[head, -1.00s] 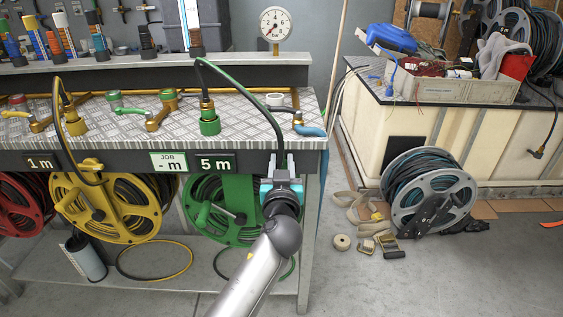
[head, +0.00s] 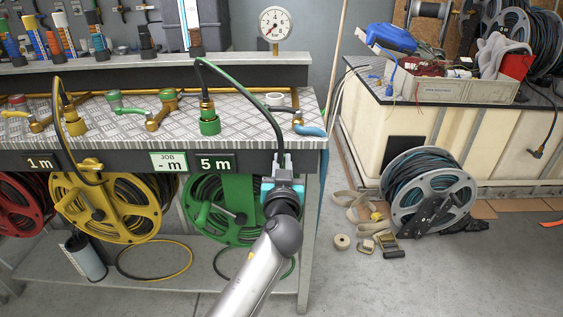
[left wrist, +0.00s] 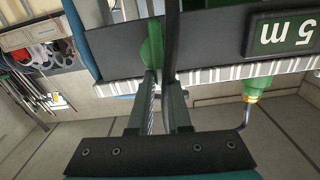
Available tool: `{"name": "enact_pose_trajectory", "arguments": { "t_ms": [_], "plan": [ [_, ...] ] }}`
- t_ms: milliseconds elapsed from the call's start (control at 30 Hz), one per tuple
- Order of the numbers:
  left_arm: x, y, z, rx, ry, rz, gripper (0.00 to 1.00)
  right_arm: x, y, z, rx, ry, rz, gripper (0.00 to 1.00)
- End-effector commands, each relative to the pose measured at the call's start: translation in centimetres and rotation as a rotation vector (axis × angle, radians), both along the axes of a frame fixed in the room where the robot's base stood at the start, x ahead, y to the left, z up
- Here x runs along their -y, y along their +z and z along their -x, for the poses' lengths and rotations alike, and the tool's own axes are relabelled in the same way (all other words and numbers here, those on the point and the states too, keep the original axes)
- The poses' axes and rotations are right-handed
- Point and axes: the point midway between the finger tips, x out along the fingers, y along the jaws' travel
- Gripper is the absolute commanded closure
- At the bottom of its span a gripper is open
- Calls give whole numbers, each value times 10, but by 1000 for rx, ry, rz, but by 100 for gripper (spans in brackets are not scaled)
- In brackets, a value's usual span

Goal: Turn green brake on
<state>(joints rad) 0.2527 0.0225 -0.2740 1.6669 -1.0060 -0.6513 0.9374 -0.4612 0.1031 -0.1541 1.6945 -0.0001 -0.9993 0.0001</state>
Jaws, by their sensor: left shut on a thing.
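My left gripper (head: 281,157) is at the right end of the bench's front edge, beside the green reel (head: 198,222). Its fingers are shut close together. In the left wrist view the fingertips (left wrist: 162,78) meet at a green part, which I take to be the green brake (left wrist: 153,45). In the head view the gripper covers the brake. The dark green hose (head: 262,108) arches from its fitting on the bench down to the gripper. In the left wrist view the hose (left wrist: 173,35) runs along the brake and down by the fingers.
The yellow reel (head: 133,215) and a red reel (head: 20,205) hang left under the bench. A "5 m" sign (head: 215,164) is on the front edge. A loose reel (head: 462,190) and strap (head: 358,207) lie on the floor at right. The floor in front is free.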

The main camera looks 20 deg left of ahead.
Motion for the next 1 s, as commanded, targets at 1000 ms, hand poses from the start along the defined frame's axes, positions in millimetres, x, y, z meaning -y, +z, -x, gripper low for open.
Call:
{"name": "enact_pose_trajectory", "arguments": {
  "t_ms": [1000],
  "plan": [
    [20, -12, -6, -251, 0, -866, 100, 5, -19, 5, 0, 0, 5, 36]
  ]
}}
